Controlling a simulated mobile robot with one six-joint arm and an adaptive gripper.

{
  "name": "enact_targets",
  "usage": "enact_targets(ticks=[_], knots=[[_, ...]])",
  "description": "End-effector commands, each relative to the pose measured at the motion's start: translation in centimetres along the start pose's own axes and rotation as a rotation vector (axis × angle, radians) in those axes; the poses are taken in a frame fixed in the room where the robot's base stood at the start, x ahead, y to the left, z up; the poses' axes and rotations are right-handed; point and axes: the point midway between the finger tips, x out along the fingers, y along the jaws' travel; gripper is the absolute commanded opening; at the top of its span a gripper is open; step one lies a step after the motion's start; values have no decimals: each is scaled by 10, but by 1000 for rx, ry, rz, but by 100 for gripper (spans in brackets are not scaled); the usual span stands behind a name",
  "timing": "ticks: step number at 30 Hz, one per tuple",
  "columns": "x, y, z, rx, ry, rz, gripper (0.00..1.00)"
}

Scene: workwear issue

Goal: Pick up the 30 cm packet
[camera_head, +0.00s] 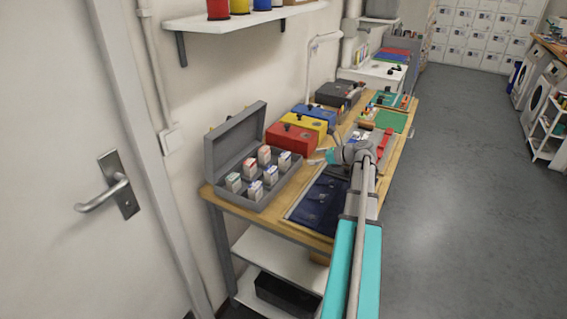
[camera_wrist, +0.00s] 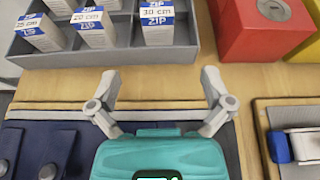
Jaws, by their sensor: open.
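The 30 cm packet (camera_wrist: 157,24) is a white box with a blue ZIP label, standing upright at the right end of the front row in the grey case (camera_wrist: 125,62). In the head view the matching packet (camera_head: 285,161) stands at the far end of the case's front row. My gripper (camera_wrist: 160,80) is open and empty, in front of the case with its fingers pointing toward it, apart from the packet. In the head view my gripper (camera_head: 319,160) is over the table, right of the case. The packet's top edge is cut off in the wrist view.
Packets marked 25 cm (camera_wrist: 39,33) and apparently 20 cm (camera_wrist: 94,29) stand left of it. The open case lid (camera_head: 235,138) is toward the wall. A red box (camera_wrist: 262,32) stands close right of the case. Navy cloth (camera_head: 314,206) lies in front.

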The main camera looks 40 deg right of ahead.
Motion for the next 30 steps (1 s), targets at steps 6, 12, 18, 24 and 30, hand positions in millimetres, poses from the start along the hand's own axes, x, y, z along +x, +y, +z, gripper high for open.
enact_targets(ticks=[6,12,18,24,30], knots=[[29,0,-3,-1,1,3,100],[59,0,-3,-2,1,2,100],[78,1,-1,-1,1,3,100],[81,1,0,-1,1,2,100],[81,2,0,-1,1,3,100]])
